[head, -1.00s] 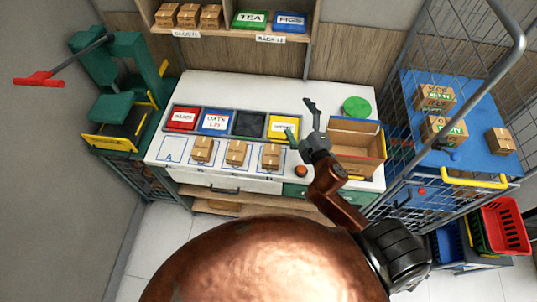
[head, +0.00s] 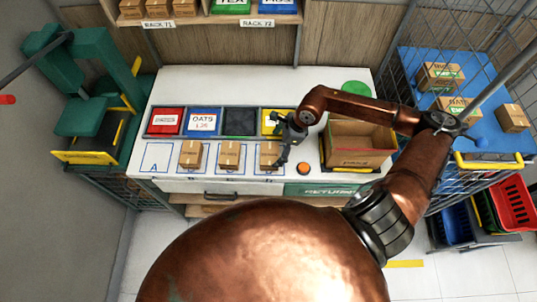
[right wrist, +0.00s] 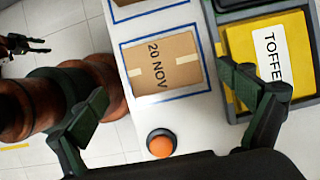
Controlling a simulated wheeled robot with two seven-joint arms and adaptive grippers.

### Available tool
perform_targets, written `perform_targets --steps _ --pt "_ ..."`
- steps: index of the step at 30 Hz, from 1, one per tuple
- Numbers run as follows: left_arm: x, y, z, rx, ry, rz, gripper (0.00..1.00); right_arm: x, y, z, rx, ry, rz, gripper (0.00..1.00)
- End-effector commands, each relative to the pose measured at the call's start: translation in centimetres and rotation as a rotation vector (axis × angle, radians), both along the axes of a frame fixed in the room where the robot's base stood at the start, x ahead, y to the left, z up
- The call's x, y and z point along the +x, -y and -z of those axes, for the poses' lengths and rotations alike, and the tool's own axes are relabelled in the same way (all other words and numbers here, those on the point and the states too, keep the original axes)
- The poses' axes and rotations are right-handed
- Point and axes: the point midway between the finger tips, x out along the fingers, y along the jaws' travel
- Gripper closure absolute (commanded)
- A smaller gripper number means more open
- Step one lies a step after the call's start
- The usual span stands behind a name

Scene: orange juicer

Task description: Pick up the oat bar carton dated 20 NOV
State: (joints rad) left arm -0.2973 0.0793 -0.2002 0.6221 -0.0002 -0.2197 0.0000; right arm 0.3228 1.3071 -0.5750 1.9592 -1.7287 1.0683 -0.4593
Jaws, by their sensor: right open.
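The brown carton marked 20 NOV (right wrist: 162,64) lies in a blue-outlined box on the white counter. In the head view it is the rightmost counter carton (head: 269,155), partly covered by my right gripper (head: 286,143). In the right wrist view my right gripper (right wrist: 170,108) is open and empty. Its fingers are spread wide, with the carton in view between and beyond them, apart from both. Two more cartons, the middle one (head: 228,155) and the left one (head: 191,154), stand in the same row. My left gripper (right wrist: 28,45) shows small in the right wrist view, its fingers apart.
An orange button (head: 303,168) sits right of the carton. A yellow TOFFEE bin (right wrist: 272,62) is behind it, beside red, blue and dark bins. An open cardboard box (head: 358,150) stands to the right. A wire cage cart (head: 470,125) and a green press (head: 85,85) flank the counter.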

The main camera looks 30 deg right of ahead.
Motion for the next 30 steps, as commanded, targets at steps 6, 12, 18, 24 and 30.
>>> perform_targets --steps 6,12,18,24,30 --pt "-1.0 -0.1 -0.6 0.000 -0.012 -0.002 0.60 0.6 -0.9 2.0 0.005 -0.002 -0.002 0.04" --pt "-0.9 -0.1 -1.7 0.001 -0.012 -0.002 0.60 1.2 -1.2 4.8 0.007 -0.002 -0.001 0.04" --pt "-0.6 0.0 -1.9 0.001 -0.007 -0.002 0.60 1.5 -1.7 6.5 0.006 -0.001 -0.001 0.04" --pt "0.0 0.0 -1.9 0.000 0.000 -0.001 0.60 1.5 -1.6 6.6 0.006 0.000 0.001 0.04" --pt "0.0 0.0 -1.9 0.000 0.001 -0.001 0.60 1.5 -1.7 6.6 0.006 0.000 0.001 0.16"
